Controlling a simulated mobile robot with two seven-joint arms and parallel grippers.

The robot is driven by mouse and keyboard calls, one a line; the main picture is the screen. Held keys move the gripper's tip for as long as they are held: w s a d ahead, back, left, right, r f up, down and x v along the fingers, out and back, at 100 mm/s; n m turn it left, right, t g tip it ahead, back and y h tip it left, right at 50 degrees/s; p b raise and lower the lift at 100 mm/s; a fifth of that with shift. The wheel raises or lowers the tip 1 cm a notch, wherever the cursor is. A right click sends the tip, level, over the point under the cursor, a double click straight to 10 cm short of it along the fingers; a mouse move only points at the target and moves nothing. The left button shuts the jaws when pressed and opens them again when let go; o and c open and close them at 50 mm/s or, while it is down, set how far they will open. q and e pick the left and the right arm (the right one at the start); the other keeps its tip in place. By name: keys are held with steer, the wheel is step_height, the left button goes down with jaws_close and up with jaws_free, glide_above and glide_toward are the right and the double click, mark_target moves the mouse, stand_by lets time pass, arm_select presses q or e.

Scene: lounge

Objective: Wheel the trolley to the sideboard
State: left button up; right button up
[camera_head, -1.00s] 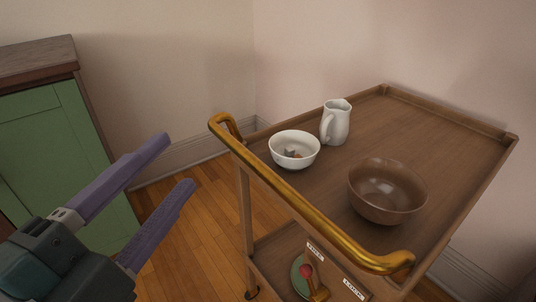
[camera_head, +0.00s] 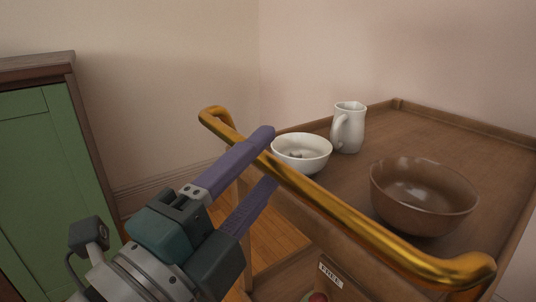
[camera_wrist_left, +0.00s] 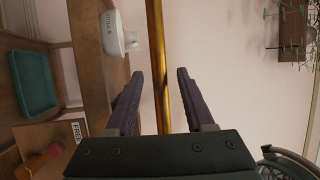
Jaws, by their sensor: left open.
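The wooden trolley (camera_head: 470,144) stands at the right with a golden handle bar (camera_head: 335,208) along its near side. My left gripper (camera_head: 268,158) is open at the far-left part of the bar. In the head view one finger overlaps the bar and the other is below it. In the left wrist view the bar (camera_wrist_left: 158,65) runs between the two open fingers, without clear contact. The sideboard (camera_head: 38,150), green with a brown wooden top, is at the left. My right gripper is not in view.
On the trolley's top stand a white bowl (camera_head: 302,153) with something small inside, a white jug (camera_head: 348,128) and a brown bowl (camera_head: 424,198). Below is a labelled edge (camera_head: 330,274). The left wrist view shows a teal tray (camera_wrist_left: 33,82). Walls stand behind the trolley.

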arm_select(q)
steer(key=shift+w+d+r, duration=0.15)
steer(key=shift+w+d, duration=0.15)
steer(key=shift+w, duration=0.2)
jaws_close()
stand_by(1.2)
